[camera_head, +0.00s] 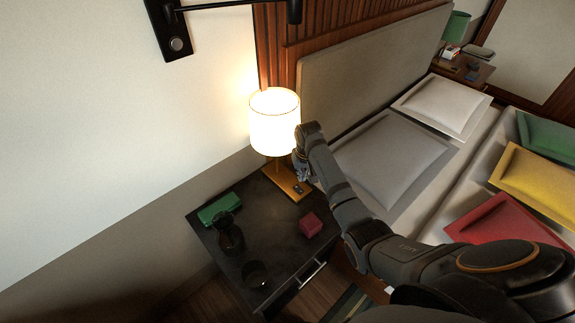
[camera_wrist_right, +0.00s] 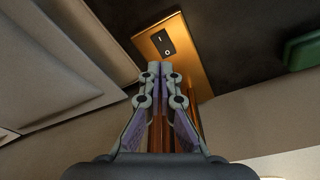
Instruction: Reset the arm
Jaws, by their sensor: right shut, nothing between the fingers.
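My right gripper (camera_head: 301,172) reaches out over the far side of the nightstand, close to the base of the lit lamp (camera_head: 275,122). In the right wrist view the right gripper (camera_wrist_right: 160,68) is shut and empty, with its fingertips together. Just beyond the tips is the wooden lamp base (camera_wrist_right: 198,75) with a black rocker switch (camera_wrist_right: 162,43). I cannot tell whether the tips touch the base. My left gripper is in neither view.
The dark nightstand (camera_head: 262,225) holds a green box (camera_head: 219,208), a dark bottle-like vessel (camera_head: 229,236), a dark glass (camera_head: 257,274) and a small red box (camera_head: 311,225). The bed with a grey pillow (camera_head: 386,158) lies to the right. A wall lamp arm hangs above.

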